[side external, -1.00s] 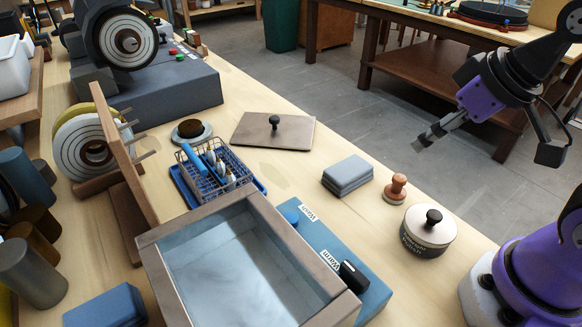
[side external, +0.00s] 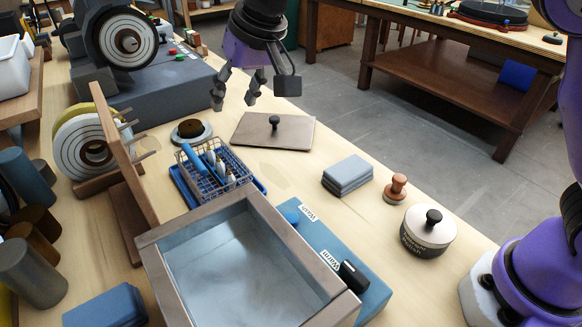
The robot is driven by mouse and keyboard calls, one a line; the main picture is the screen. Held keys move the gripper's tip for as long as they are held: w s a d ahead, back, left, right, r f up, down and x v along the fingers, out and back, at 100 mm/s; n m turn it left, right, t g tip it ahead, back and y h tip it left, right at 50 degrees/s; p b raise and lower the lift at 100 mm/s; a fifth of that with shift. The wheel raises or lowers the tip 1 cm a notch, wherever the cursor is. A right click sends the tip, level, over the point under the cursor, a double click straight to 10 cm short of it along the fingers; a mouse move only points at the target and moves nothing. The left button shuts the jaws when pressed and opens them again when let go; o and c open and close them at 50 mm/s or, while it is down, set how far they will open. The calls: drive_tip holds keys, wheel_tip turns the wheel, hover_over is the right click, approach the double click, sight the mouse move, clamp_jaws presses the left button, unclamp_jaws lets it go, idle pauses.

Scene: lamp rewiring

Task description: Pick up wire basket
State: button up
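The wire basket (side external: 226,176) stands on a blue tray (side external: 186,189) in the middle of the bench, just behind the basin. It holds a blue-handled tool (side external: 193,159) and several small white and blue pieces. My gripper (side external: 233,104) hangs above and behind the basket in the picture, fingers pointing down. Its two fingers are spread apart with nothing between them. It is clear of the basket and looks to be above the far side of the bench near the flat lid.
An open, water-filled basin (side external: 292,290) stands in front of the basket. A flat lid with a black knob (side external: 274,121) lies behind it. A wooden board (side external: 124,157) stands upright to its left. A round dark-topped piece (side external: 190,130) sits close behind. Folded grey cloths (side external: 347,175) lie to the right.

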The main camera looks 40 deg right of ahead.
approach(197, 160)
drive_tip(key=x, duration=0.8)
drive_tip(key=shift+w+f, duration=0.2)
drive_tip(key=shift+f, duration=0.1)
clamp_jaws()
